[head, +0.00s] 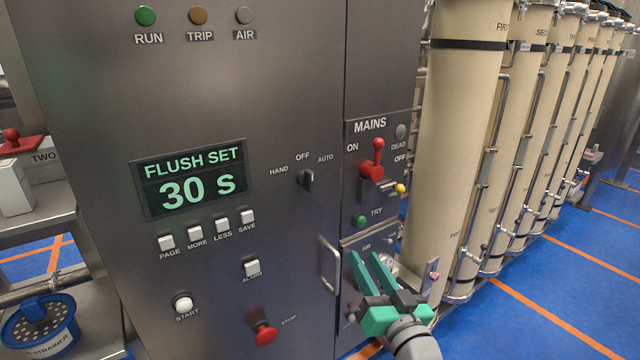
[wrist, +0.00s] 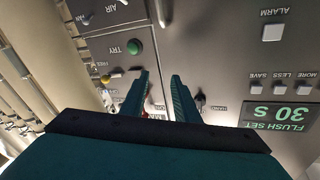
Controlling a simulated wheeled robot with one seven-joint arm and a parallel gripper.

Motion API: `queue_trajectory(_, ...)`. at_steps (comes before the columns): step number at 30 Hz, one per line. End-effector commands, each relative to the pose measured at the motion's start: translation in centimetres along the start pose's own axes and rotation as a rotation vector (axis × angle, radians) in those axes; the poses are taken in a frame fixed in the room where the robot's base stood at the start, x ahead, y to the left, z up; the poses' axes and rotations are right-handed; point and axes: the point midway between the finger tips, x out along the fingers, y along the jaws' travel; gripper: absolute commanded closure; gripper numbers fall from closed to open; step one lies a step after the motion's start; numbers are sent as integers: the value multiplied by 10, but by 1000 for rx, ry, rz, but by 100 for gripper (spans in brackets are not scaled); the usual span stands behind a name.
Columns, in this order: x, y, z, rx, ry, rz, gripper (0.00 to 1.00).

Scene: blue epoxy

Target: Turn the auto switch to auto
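The auto switch is a small black rotary knob (head: 307,181) on the grey panel, with HAND, OFF and AUTO printed around it. Its grip looks roughly upright, towards OFF. My gripper (head: 365,254) is below and to the right of the knob in the head view, apart from it, in front of the lower small panel. Its two teal fingers are parted with nothing seen between them. In the wrist view the panel appears upside down, and the fingers (wrist: 160,77) stand apart. A small dark part beside the right finger there looks like the knob, mostly hidden.
The red MAINS lever (head: 376,160) sticks out right of the knob, with a yellow-tipped part (head: 400,188) and green TRY button (head: 361,221) below. A metal door handle (head: 329,266) is left of my gripper. A red STOP button (head: 265,332) protrudes lower down. Beige columns (head: 465,130) stand right.

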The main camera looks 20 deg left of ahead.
Motion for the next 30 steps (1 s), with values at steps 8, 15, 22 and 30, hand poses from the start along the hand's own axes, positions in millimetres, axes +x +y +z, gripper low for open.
queue_trajectory(8, 12, -54, -93, -167, -58, -178, 72)
queue_trajectory(15, 5, -83, -135, -281, -110, -257, 72)
queue_trajectory(22, 8, -92, -142, -310, -127, -277, 72)
queue_trajectory(30, 47, -105, -135, -310, -128, -282, 72)
